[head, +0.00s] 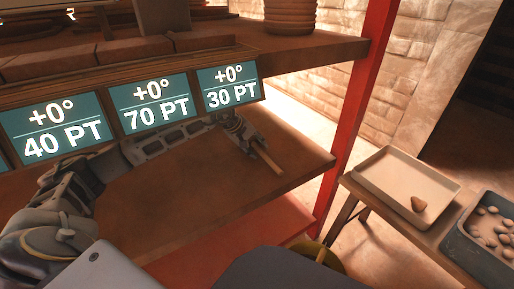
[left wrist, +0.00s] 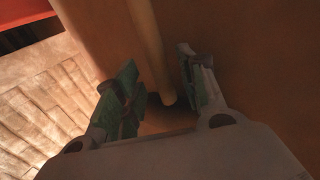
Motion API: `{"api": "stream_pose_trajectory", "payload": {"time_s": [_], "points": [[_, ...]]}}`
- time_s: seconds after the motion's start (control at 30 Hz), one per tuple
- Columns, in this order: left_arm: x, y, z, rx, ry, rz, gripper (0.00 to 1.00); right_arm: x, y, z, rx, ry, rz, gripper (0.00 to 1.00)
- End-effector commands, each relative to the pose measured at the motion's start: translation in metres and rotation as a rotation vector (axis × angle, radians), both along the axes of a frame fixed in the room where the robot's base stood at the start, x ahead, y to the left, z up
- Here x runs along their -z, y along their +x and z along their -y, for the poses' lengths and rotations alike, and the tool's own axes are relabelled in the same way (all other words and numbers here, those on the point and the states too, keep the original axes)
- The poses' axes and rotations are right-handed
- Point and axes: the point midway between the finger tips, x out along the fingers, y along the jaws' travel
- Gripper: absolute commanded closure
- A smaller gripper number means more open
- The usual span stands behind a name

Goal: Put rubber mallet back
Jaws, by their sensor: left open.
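A light wooden handle, which I take to be the rubber mallet's (head: 267,158), lies on the brown shelf (head: 215,195) below the signs. In the left wrist view the handle (left wrist: 147,45) runs from the top edge down to a blunt end between the two fingers. The left gripper (left wrist: 155,90) is open there, with a gap on both sides of the handle. No mallet head can be made out. My right gripper is not in view.
Teal signs (head: 152,103) hang along the upper shelf's edge, close above my left forearm. A red post (head: 362,100) stands right of the shelf. Further right, a table holds a pale tray (head: 385,190) with one brown lump and a dark bin (head: 480,255) of stones.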

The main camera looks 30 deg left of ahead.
Motion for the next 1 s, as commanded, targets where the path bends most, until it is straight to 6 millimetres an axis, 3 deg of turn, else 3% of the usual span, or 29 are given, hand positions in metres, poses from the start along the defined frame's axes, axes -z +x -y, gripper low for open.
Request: {"api": "stream_pose_trajectory", "payload": {"time_s": [0.5,1.0], "points": [[-0.045,-0.025,-0.015,0.0,0.002,0.0,0.6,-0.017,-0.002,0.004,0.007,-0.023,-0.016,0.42],[-0.052,-0.03,-0.017,0.001,-0.001,0.0,0.6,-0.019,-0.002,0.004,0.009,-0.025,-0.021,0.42]]}}
